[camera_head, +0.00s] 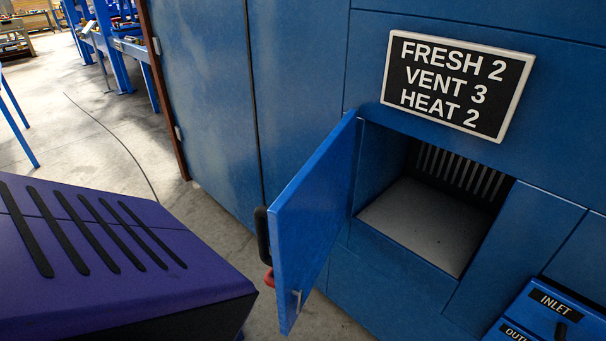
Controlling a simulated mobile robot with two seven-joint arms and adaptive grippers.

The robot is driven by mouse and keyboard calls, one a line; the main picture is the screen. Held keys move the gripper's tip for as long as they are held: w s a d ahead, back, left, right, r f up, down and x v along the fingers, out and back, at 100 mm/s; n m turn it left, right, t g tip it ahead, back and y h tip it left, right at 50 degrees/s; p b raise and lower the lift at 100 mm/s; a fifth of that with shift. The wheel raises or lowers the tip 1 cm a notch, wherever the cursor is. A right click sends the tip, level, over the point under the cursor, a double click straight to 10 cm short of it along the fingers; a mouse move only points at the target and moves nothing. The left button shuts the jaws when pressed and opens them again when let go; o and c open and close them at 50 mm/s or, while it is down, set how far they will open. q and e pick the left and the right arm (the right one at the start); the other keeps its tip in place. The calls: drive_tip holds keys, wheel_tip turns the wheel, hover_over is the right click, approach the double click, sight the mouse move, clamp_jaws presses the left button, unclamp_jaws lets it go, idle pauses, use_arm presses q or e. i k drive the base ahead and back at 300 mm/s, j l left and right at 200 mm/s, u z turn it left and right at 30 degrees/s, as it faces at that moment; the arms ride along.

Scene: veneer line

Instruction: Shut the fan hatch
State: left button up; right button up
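The fan hatch (315,218) is a blue door hinged on the left side of a square opening (425,215) in a blue machine wall. It stands open, swung out toward me and to the left. A black handle (263,235) sits on its outer face near the free edge, with a red part (269,277) just below it. A small metal latch piece (297,299) shows near the door's lower free corner. The opening has a pale floor and dark slats at the back, and looks empty. Neither of my grippers is in view.
A sign (458,84) reading FRESH 2, VENT 3, HEAT 2 is above the opening. A blue box labelled INLET (556,305) is at the lower right. A purple slotted housing (95,255) fills the lower left. Concrete floor (110,130) shows beyond it.

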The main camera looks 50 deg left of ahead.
sight(306, 221)
drive_tip(key=j, duration=1.95)
